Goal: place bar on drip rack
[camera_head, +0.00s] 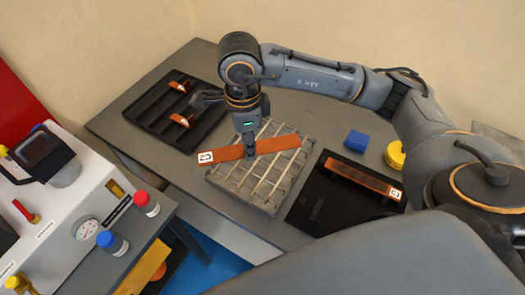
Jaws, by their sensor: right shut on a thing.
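A flat copper bar (272,145) with a white marked label at its left end is at the drip rack (240,185), a grey tray with pale rods across it. My right gripper (250,152) points down over the rack and is shut on the bar near its middle. The bar lies across the rods at a slight slant, its left end reaching past the rack's left edge. I cannot tell whether it touches the rods or hangs just above them. My left gripper is not in view.
A black slotted tray (160,125) with copper pieces stands at the left. A black mat (320,205) with another copper bar (362,177) lies at the right. A blue block (356,141) and yellow round object (395,155) sit behind it. A white machine (75,200) stands front left.

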